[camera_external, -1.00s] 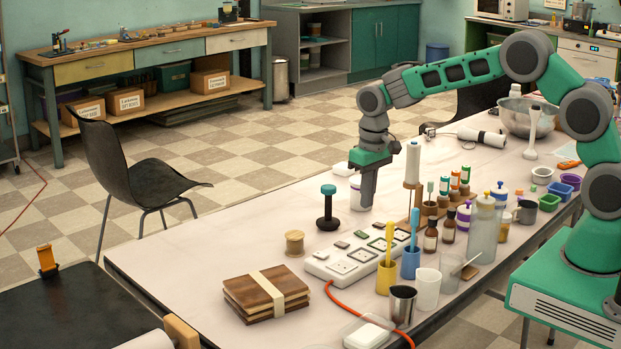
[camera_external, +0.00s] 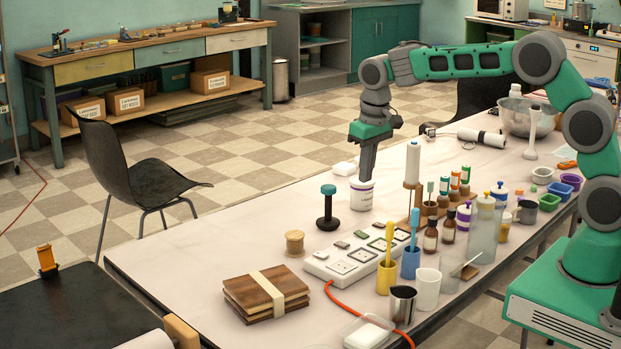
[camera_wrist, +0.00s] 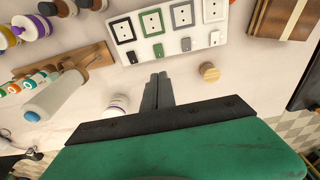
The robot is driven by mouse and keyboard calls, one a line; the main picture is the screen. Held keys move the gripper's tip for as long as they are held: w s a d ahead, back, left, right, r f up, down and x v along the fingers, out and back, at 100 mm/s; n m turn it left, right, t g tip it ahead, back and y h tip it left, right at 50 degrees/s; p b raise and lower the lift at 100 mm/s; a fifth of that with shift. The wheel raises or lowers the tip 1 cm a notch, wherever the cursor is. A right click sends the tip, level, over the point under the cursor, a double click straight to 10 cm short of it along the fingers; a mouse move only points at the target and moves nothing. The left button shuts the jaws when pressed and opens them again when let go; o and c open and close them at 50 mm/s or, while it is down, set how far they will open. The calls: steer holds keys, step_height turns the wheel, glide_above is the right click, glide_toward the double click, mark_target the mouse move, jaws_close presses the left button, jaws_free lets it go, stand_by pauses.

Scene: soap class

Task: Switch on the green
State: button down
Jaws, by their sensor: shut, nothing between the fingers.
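The white switch board (camera_external: 345,262) lies on the table with a row of framed sockets and small switches; it also shows at the top of the wrist view (camera_wrist: 170,38). The green switch (camera_wrist: 158,50) sits in front of the green-framed socket (camera_wrist: 152,21), between the black switch (camera_wrist: 132,57) and the grey switch (camera_wrist: 186,44). The green switch also shows in the external view (camera_external: 361,234). Whether it is on cannot be told. My gripper (camera_external: 365,179) is shut and empty, pointing down above the table behind the board. In the wrist view its fingertips (camera_wrist: 159,77) appear just below the green switch.
A white jar (camera_external: 361,198) stands close to my gripper. A wooden rack (camera_wrist: 68,74) with bottles and a white roller stands by the board. Yellow and blue cups (camera_external: 410,264) stand before it.

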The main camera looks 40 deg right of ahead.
mark_target(358, 232)
steer(key=f, duration=0.4)
steer(key=w+f+p, duration=0.1)
steer(key=f, duration=0.3)
steer(key=f+p, duration=0.1)
steer(key=f, duration=0.4)
steer(key=shift+w+f, duration=0.1)
steer(key=shift+w, duration=0.2)
steer(key=shift+f, duration=0.35)
steer(key=shift+w+f+b, duration=0.1)
steer(key=shift+f+b, duration=0.25)
steer(key=shift+b, duration=0.15)
steer(key=shift+r, duration=0.2)
steer(key=shift+s+r+p, duration=0.1)
steer(key=shift+s+p, duration=0.2)
steer(key=shift+s, duration=0.5)
